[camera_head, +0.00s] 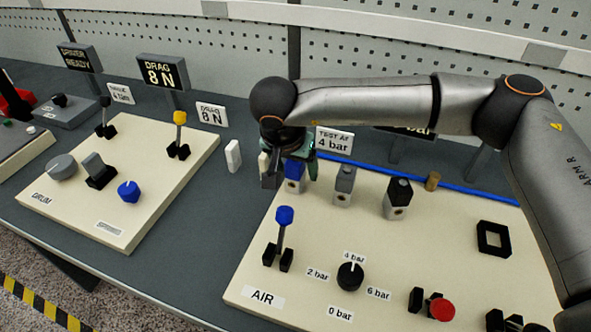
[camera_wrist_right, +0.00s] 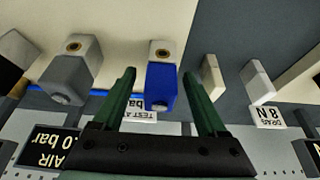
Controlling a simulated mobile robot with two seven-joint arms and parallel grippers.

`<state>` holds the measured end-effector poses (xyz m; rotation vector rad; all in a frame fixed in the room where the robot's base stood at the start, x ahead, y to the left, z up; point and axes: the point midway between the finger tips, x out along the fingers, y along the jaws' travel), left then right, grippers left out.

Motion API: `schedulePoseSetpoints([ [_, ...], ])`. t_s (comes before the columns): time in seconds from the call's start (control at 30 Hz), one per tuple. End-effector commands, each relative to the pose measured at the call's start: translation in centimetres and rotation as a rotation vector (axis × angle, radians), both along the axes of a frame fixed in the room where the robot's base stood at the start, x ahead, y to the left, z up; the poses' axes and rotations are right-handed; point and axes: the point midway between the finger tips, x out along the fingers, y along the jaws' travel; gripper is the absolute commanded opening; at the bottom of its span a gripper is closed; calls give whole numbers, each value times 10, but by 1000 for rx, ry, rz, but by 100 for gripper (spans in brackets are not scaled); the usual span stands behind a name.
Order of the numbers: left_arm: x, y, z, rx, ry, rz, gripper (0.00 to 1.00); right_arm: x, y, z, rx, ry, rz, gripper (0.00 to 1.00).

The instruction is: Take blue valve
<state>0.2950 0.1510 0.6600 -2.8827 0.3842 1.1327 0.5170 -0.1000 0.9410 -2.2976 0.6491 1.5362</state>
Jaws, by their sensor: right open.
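The blue valve (camera_head: 294,171) stands at the back left of the AIR panel (camera_head: 250,262), a blue block on a pale base. My right gripper (camera_head: 290,172) is over it, pointing down, with a finger on each side. In the right wrist view the blue valve (camera_wrist_right: 160,86) shows between the two open green fingers of the right gripper (camera_wrist_right: 159,76), with visible gaps at both sides. Its upper part is partly covered by the gripper in the head view. My left gripper is not in view.
A grey valve (camera_head: 344,183) and a black valve (camera_head: 398,196) stand in line to the right. White blocks (camera_head: 233,155) stand to the left, one close to the gripper. A blue-capped lever (camera_head: 284,232) rises in front.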

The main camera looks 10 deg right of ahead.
Motion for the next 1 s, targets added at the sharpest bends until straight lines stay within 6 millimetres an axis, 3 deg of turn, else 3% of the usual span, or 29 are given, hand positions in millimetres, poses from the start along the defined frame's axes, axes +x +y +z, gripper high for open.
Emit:
schedulePoseSetpoints([
  [0.23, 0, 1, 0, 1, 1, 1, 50, 1, 0, -1, 1, -2, -1, 73],
  [0.87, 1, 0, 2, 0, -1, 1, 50, 1, 0, -1, 1, -1, -1, 2],
  [1.0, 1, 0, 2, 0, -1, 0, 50, 1, 0, -1, 1, -1, -1, 0],
])
